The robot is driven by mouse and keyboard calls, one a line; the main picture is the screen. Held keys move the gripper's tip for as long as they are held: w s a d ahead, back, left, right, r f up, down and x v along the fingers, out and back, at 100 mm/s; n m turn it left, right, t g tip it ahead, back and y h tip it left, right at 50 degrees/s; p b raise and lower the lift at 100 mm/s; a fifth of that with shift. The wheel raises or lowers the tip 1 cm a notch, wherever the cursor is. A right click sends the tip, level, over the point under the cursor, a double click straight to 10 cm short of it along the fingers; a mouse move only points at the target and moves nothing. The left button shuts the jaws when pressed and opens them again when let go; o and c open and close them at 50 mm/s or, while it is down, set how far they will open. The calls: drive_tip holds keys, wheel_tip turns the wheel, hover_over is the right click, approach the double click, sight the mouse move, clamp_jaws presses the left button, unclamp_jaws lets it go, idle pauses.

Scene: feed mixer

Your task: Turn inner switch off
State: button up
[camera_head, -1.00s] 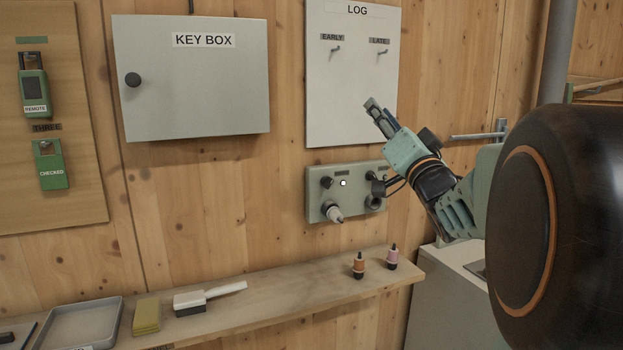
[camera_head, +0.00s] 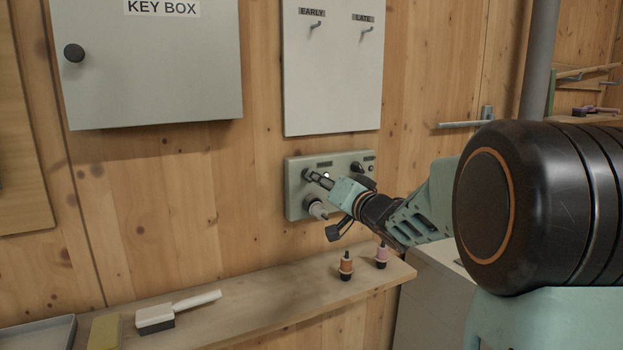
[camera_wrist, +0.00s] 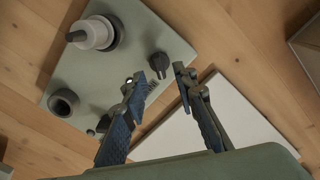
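The grey switch panel (camera_head: 294,200) is on the wooden wall and carries two dark rotary knobs. Their small labels are unreadable, so I cannot tell which is the inner switch. Contact cannot be told.
A white plug (camera_head: 318,210) sticks out of the panel below the left knob, close under my gripper. The log board (camera_head: 330,90) hangs above. A shelf (camera_head: 270,305) below bears an orange plug (camera_head: 346,266), a pink plug (camera_head: 382,256) and a brush (camera_head: 175,312).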

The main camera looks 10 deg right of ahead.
drive_tip(key=shift+x, duration=1.8)
clamp_jaws()
